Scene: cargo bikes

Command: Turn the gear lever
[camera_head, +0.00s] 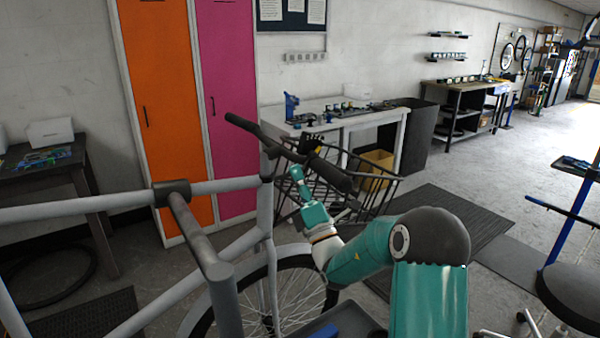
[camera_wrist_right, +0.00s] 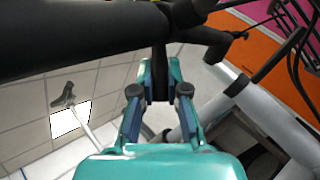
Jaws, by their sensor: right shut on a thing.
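The cargo bike's dark handlebar (camera_head: 268,142) runs across the middle of the head view, with a thick black grip (camera_head: 330,174) at its right end. My right gripper (camera_head: 297,174) reaches up to the handlebar from below, just left of that grip. In the wrist view the teal fingers of my right gripper (camera_wrist_right: 159,92) are shut on a narrow dark piece under the bar, which appears to be the gear lever (camera_wrist_right: 159,82). The black grip (camera_wrist_right: 75,35) crosses above the fingers. The lever's exact turn is hard to tell. My left gripper is not in view.
The grey bike frame (camera_head: 230,187) and front wheel (camera_head: 285,295) are close to my right arm. A black wire basket (camera_head: 375,200) sits just behind the handlebar. Orange (camera_head: 170,110) and pink (camera_head: 228,90) lockers and a workbench (camera_head: 340,120) stand by the wall.

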